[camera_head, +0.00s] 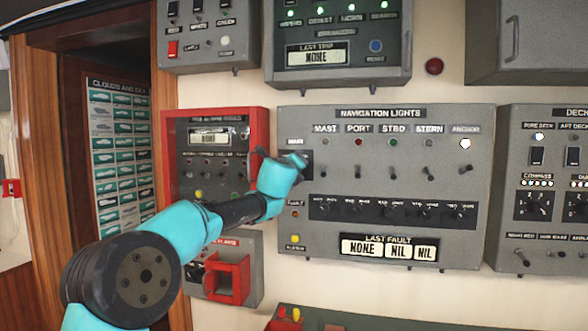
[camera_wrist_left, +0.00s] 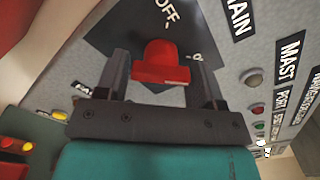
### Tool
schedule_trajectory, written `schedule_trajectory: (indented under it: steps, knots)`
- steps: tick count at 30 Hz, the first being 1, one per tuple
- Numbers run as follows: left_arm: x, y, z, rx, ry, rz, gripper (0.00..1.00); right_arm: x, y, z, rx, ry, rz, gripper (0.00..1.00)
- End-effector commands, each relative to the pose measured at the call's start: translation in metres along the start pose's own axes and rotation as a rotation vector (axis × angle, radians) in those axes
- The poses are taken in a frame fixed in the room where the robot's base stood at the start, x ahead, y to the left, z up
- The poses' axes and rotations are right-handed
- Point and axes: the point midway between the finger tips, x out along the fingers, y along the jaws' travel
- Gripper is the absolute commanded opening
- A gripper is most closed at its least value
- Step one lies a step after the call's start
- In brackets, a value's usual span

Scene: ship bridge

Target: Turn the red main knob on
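The red main knob (camera_wrist_left: 160,64) sits on a dark plate (camera_wrist_left: 105,32) in the left wrist view, with OFF lettering above it and a partly hidden label at its right. My left gripper (camera_wrist_left: 163,78) is open, with one finger on each side of the knob. I cannot tell whether either finger touches it. In the head view my left gripper (camera_head: 288,165) reaches the left end of the Navigation Lights panel (camera_head: 400,140), just under the MAIN label. It hides the knob there; part of the dark plate (camera_head: 307,165) shows. My right gripper is not in view.
A red-framed panel (camera_head: 258,114) stands close at the left of the Navigation Lights panel. Small toggle switches (camera_head: 359,173) and a row of small knobs (camera_head: 390,209) lie to the right. A red guard bracket (camera_head: 241,280) sticks out below.

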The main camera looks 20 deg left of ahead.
Motion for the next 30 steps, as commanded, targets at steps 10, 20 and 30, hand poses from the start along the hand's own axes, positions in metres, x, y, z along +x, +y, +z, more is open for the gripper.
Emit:
schedule_trajectory:
  steps: [10,20,30]
  knots:
    - [0.000,0.000,0.000,-0.002,-0.001,0.000,0.81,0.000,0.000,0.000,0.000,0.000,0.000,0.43]
    - [-0.011,0.000,0.002,-0.002,-0.002,0.001,0.81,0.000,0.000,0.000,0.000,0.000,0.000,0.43]
    - [-0.056,0.000,0.001,-0.001,-0.001,0.000,0.81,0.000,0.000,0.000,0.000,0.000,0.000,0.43]
